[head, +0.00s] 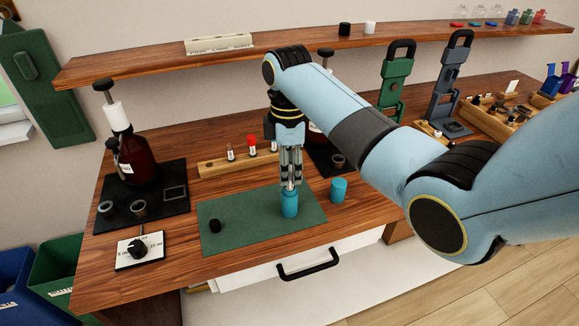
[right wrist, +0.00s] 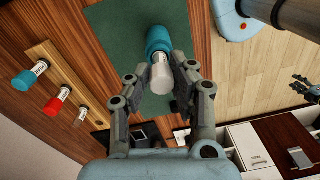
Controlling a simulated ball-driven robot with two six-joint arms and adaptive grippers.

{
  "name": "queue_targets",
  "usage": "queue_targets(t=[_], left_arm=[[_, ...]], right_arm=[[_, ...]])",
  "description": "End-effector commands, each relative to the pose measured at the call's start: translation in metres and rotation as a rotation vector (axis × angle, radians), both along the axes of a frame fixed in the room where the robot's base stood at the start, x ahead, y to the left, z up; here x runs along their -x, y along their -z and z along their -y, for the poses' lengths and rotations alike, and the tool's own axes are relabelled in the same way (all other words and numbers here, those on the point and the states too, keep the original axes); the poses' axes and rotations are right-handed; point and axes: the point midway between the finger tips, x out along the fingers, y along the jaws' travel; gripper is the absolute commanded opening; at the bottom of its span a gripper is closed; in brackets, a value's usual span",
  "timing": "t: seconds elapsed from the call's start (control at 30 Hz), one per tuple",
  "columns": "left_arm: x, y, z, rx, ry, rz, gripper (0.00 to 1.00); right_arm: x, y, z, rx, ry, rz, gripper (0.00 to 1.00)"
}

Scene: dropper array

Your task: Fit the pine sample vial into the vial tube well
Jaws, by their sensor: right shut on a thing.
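My right gripper (head: 290,184) points down over the green mat, its fingers closed on a pale vial (right wrist: 161,75), which I take to be the pine sample vial. Its name and label cannot be read. A teal tube (head: 289,204) stands upright on the mat directly below the fingertips; I take it to be the vial tube with the well. In the right wrist view, the teal tube (right wrist: 158,40) lines up with the vial's far end. The tube's mouth is hidden, so I cannot tell how deep the vial sits.
A second teal cylinder (head: 338,189) stands right of the green mat (head: 250,238). A small black cap (head: 215,226) lies on the mat's left part. Behind is a wooden rack (head: 212,168) with capped vials. A brown bottle (head: 138,155) stands at the left.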

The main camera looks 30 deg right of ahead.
Motion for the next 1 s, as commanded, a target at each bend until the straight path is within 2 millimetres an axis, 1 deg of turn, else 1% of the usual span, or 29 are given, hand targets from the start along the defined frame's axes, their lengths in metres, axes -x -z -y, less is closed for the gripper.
queue_targets(t=[0.9, 0.93, 1.0], left_arm=[[0.000, 0.009, 0.000, 0.000, 0.000, 0.000, 0.40], [0.000, 0.009, 0.000, 0.000, 0.000, 0.000, 0.40], [0.000, 0.009, 0.000, 0.000, 0.000, 0.000, 0.40]], right_arm=[[0.000, 0.023, 0.000, 0.000, 0.000, -0.001, 0.00], [0.000, 0.023, 0.000, 0.000, 0.000, -0.001, 0.23], [0.000, 0.023, 0.000, 0.000, 0.000, -0.001, 0.33]])
